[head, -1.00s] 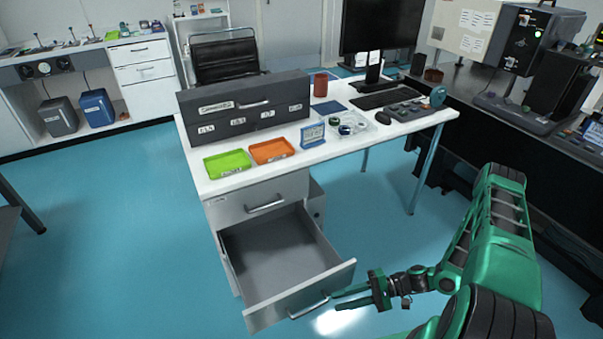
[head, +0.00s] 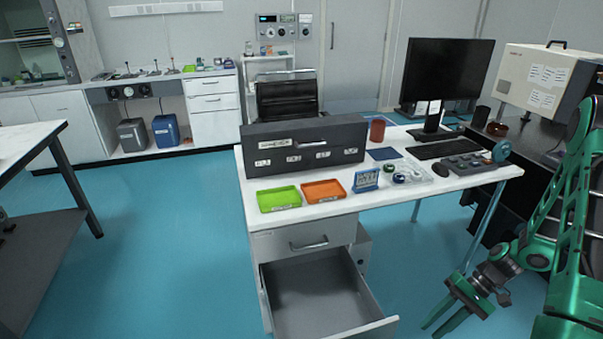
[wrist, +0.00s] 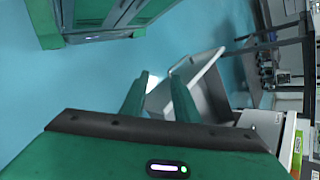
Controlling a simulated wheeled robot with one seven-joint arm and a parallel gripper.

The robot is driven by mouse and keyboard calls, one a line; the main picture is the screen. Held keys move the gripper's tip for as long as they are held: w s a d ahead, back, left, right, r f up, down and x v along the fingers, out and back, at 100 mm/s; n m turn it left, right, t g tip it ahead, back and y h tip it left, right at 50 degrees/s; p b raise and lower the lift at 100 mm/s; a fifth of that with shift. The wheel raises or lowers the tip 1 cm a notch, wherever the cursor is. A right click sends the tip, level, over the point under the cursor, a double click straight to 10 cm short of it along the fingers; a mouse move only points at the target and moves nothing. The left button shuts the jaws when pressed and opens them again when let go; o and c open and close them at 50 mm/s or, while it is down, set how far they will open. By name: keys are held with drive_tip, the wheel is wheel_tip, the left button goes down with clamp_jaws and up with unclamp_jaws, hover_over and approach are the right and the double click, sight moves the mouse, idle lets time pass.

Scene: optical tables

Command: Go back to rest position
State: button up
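My gripper (head: 431,331) is at the lower right of the head view, low and to the right of the open drawer, apart from it. In the wrist view my gripper (wrist: 159,77) has its two green fingers spread with nothing held between them. The drawer (head: 325,290) under the white desk (head: 225,215) is pulled out and looks empty inside. It also shows beyond the fingers in the wrist view (wrist: 207,72). My green arm is folded up along the right edge of the head view.
On the desk are a green tray (head: 279,198), an orange tray (head: 323,190), a dark drawer box (head: 305,150), a red cup (head: 377,130) and a monitor (head: 447,80). A dark bench stands behind my arm at right. Blue floor (head: 160,240) is clear at left.

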drive_tip(key=s+d+r+h, duration=0.2)
drive_tip(key=r+h, duration=0.1)
drive_tip(key=r, duration=0.7)
drive_tip(key=s+d+r+h, duration=0.2)
drive_tip(key=d+r+h, duration=0.1)
drive_tip(key=r, duration=0.7)
drive_tip(key=s+r+m+t+h, duration=0.2)
drive_tip(key=s+r+t, duration=0.1)
drive_tip(key=s+r, duration=0.9)
drive_tip(key=shift+s+a+m, duration=0.15)
drive_tip(key=shift+a+m, duration=0.05)
drive_tip(key=shift+m, duration=0.1)
drive_tip(key=shift+w+f, duration=0.3)
drive_tip(key=shift+w, duration=0.3)
